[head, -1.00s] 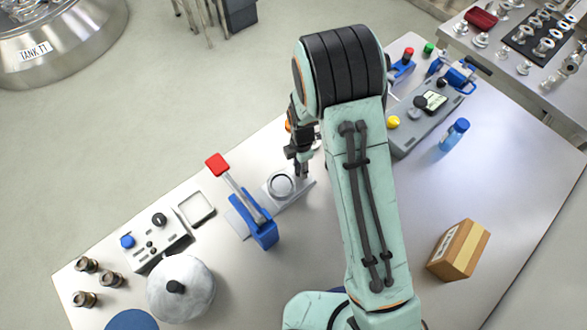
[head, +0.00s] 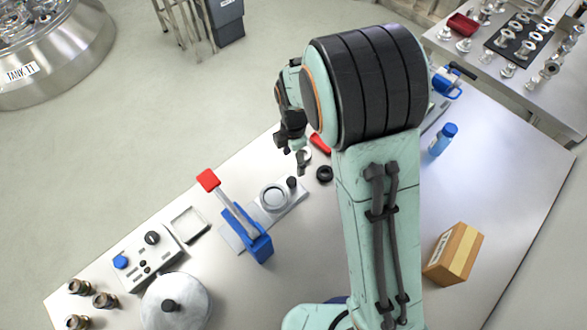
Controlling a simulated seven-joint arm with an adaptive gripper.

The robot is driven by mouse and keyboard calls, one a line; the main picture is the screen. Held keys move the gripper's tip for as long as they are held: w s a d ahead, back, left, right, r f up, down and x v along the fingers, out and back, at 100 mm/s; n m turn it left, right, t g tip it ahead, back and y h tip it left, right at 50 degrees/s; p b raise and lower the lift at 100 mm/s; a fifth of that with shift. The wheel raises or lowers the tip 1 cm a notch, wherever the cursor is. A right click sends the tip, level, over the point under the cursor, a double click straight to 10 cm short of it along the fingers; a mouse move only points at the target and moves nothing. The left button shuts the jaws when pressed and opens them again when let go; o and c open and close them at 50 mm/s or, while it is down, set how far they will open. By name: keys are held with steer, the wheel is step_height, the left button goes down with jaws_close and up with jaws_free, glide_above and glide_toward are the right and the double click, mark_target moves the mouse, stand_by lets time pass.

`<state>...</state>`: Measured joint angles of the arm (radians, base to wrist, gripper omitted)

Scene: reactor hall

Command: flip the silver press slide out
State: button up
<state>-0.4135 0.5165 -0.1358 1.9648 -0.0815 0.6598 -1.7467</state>
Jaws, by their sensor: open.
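The silver press slide (head: 299,195) is a flat light-grey plate with a round ring seat and a small black knob near its right end. It sticks out to the upper right from the blue press (head: 257,247), whose red-tipped lever (head: 208,180) stands tilted up to the left. My gripper (head: 301,160) is open and empty, above and beyond the knob end, apart from the slide. My arm partly hides the gripper and the table behind it.
A black ring (head: 325,174) and a red object (head: 320,143) lie near my gripper. A square tray (head: 190,224), a control box (head: 147,255) and a round-lidded pot (head: 176,306) stand left of the press. A blue bottle (head: 442,140) and a cardboard box (head: 454,253) stand right of my arm.

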steer(key=shift+r, duration=1.8)
steer(key=shift+d, duration=0.1)
steer(key=s+d+r+m+t+y, duration=0.1)
steer(key=s+d+r+m+t, duration=0.2)
steer(key=r, duration=0.4)
steer(key=s+d+r+m, duration=0.2)
steer(key=s+d+r, duration=0.1)
steer(key=d+r, duration=0.25)
steer(key=s+f+m+g, duration=0.2)
steer(key=s+m+g, duration=0.1)
steer(key=s+m, duration=1.2)
steer(key=m, duration=0.2)
steer(key=shift+s+d+f+m, duration=0.25)
steer(key=shift+d+f+m, duration=0.15)
steer(key=shift+o, duration=0.4)
